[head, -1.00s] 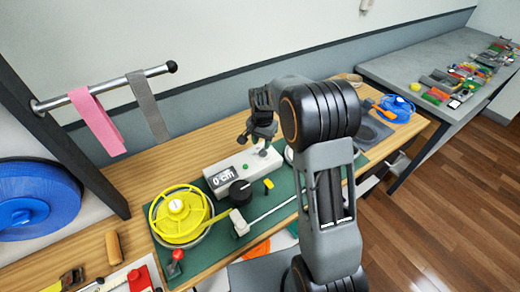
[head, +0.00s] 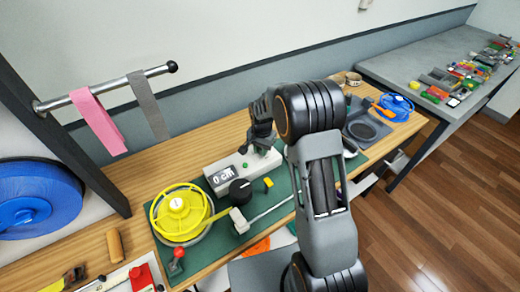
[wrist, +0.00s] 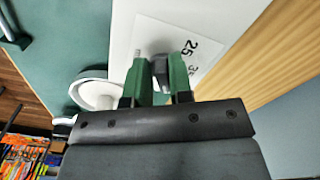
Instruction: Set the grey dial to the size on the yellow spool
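The yellow spool (head: 180,212) lies at the left end of the green mat; the mark on its hub is too small to read. The dark grey dial (head: 240,191) is on the near side of a white device whose display (head: 222,180) reads 0 cm. My gripper (head: 260,148) hangs over the right end of that device, right of the dial and apart from it.
A red knob (head: 178,253) stands near the spool, and a small yellow piece (head: 268,182) right of the dial. Pink (head: 97,120) and grey straps (head: 148,105) hang from a rail at the back left. A grey tray (head: 366,130) and a blue reel (head: 394,107) are at the right.

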